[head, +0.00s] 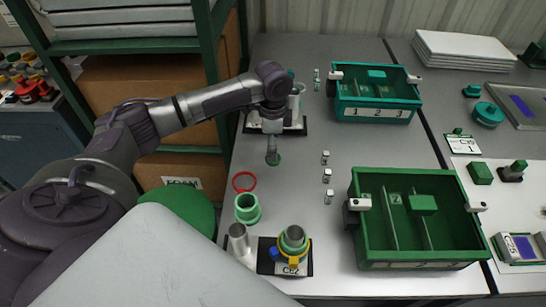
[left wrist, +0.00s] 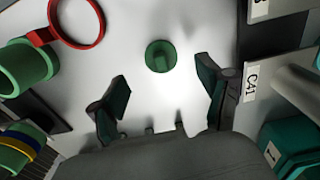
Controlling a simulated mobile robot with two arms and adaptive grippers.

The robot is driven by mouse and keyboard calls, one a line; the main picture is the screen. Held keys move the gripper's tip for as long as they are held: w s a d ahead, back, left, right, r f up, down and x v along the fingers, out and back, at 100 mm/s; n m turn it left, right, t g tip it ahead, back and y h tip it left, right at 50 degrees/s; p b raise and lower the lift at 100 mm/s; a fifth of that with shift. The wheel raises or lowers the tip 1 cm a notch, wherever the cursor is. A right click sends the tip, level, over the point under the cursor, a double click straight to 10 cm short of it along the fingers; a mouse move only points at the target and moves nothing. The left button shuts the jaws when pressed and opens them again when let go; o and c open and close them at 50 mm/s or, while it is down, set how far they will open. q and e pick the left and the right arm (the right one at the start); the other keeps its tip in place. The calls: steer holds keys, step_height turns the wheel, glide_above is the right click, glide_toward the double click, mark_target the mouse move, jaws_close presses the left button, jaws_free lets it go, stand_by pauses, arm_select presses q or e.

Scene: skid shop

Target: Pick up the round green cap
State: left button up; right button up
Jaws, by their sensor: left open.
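The round green cap (left wrist: 161,56) lies on the pale table top in the left wrist view, with a raised grip across its middle. My left gripper (left wrist: 164,76) is open and empty, with the cap showing between and just past its two fingertips. In the head view my left gripper (head: 272,150) points down over the table and partly covers the cap (head: 276,161). I cannot tell the exact gap between fingers and cap. My right gripper is in neither view.
A red ring (head: 243,181) and a green cylinder (head: 247,210) stand nearby. A dark green bin (head: 415,264) and a teal bin (head: 375,114) stand to the right. Several small pale pieces (head: 327,176) line the middle. A green shelf post (head: 210,70) stands beside my left arm.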

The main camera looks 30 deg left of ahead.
arm_select(q)
step_height(320, 180, down, 4)
steer(key=shift+a+f, duration=0.1)
steer(key=shift+f, duration=0.1)
steer(key=c, duration=0.8)
